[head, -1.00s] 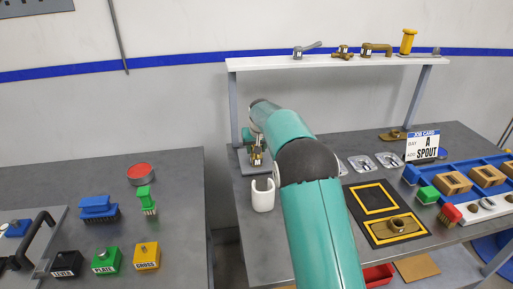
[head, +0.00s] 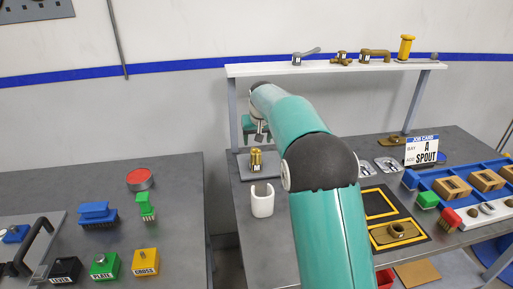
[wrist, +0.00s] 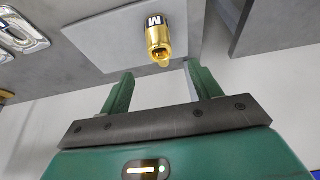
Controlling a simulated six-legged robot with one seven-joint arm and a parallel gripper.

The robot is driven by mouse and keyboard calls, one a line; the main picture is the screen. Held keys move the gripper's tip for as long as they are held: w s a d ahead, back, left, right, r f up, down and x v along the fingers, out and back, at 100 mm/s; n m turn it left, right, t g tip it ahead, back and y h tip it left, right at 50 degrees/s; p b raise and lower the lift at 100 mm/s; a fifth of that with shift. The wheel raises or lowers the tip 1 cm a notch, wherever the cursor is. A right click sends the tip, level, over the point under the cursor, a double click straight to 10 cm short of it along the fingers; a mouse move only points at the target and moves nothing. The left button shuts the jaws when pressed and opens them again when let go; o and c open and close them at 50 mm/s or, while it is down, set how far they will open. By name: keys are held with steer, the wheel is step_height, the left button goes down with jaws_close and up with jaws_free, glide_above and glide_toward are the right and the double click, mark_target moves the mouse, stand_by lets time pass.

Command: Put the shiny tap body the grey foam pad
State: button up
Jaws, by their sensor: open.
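The shiny tap body (head: 256,160) is a small gold-coloured piece standing upright on the grey foam pad (head: 242,168) at the left end of the bench. In the wrist view the tap body (wrist: 158,42) has a white label with a dark letter, and the flat pad (wrist: 105,40) lies beneath it. My gripper (head: 261,138) is raised just above the tap body, apart from it. In the wrist view my gripper (wrist: 160,84) has its two green fingers spread, with nothing between them.
A shelf (head: 330,68) with taps runs above the bench. To the right are a black mat with yellow frames (head: 415,238), a job card (head: 421,152) and a blue tray (head: 432,178).

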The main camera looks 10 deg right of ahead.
steer(key=s+r, duration=0.6)
steer(key=s, duration=0.7)
steer(key=s+r, duration=0.6)
steer(key=s, duration=0.6)
steer(key=s+f, duration=0.3)
steer(key=s, duration=0.8)
steer(key=s+f+t, duration=0.1)
steer(key=s+f, duration=0.3)
steer(key=s, duration=0.6)
steer(key=shift+s, duration=0.4)
